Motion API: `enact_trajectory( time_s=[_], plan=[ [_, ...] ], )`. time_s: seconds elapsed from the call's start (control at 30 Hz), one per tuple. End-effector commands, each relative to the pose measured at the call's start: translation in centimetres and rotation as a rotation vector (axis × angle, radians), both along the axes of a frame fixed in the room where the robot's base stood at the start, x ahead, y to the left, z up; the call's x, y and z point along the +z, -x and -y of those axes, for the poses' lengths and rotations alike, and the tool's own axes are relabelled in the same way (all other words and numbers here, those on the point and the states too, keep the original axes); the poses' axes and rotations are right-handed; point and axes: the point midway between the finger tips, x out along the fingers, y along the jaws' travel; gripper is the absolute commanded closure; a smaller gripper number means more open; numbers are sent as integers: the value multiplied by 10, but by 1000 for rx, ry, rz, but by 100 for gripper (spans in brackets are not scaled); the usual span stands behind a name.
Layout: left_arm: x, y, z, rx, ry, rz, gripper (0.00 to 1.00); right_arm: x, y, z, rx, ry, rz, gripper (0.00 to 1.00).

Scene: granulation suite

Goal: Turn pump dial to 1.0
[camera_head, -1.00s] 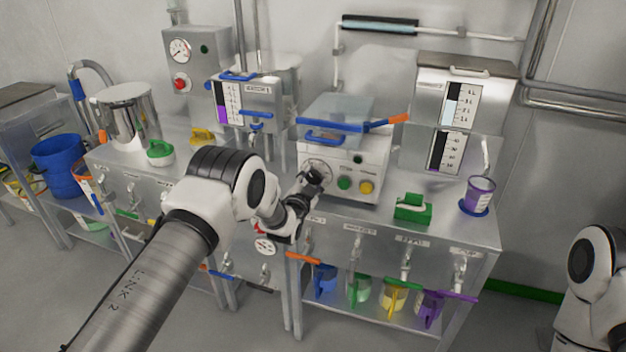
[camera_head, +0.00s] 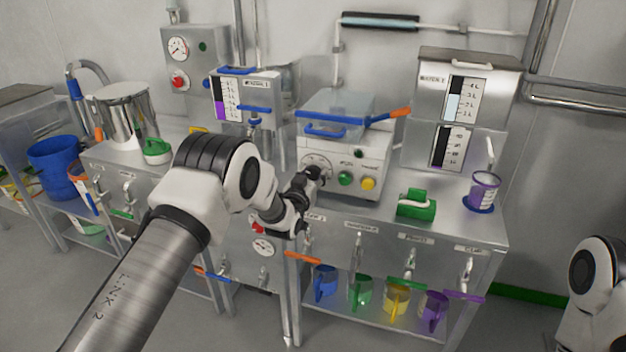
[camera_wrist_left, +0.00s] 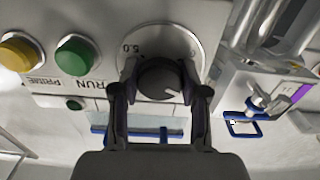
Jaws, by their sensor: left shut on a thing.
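The pump is a white box (camera_head: 337,186) on the steel bench in the head view, with a clear blue-edged top. Its dial has a pale round plate (camera_wrist_left: 180,38) marked 5.0 and a dark knob (camera_wrist_left: 160,80) with a light pointer mark. My left gripper (camera_head: 316,174) is at the pump's front; in the left wrist view its fingers (camera_wrist_left: 158,88) are shut on the knob from both sides. Most of the dial's scale is hidden or unreadable. My right gripper is out of view.
A green button (camera_wrist_left: 74,55) marked RUN and a yellow button (camera_wrist_left: 20,52) marked PRIME are beside the dial.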

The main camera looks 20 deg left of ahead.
Motion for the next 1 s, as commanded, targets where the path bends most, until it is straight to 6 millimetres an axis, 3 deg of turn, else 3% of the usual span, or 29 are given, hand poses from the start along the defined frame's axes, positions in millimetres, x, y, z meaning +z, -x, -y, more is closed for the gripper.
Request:
enact_trajectory(
  time_s=[0.3, 0.8, 0.83, 0.9, 1.0],
  plan=[
    [-1, 0, 0, 0, 131, -6, 90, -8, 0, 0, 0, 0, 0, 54],
    [0, 0, 0, 0, 155, -6, 90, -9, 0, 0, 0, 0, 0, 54],
    [0, 0, 0, 0, 155, -5, 52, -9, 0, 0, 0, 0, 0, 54],
    [0, 0, 0, 0, 155, -5, 30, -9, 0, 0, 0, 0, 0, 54],
    [0, 0, 0, 0, 155, -5, 30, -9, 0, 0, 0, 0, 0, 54]
  ],
)
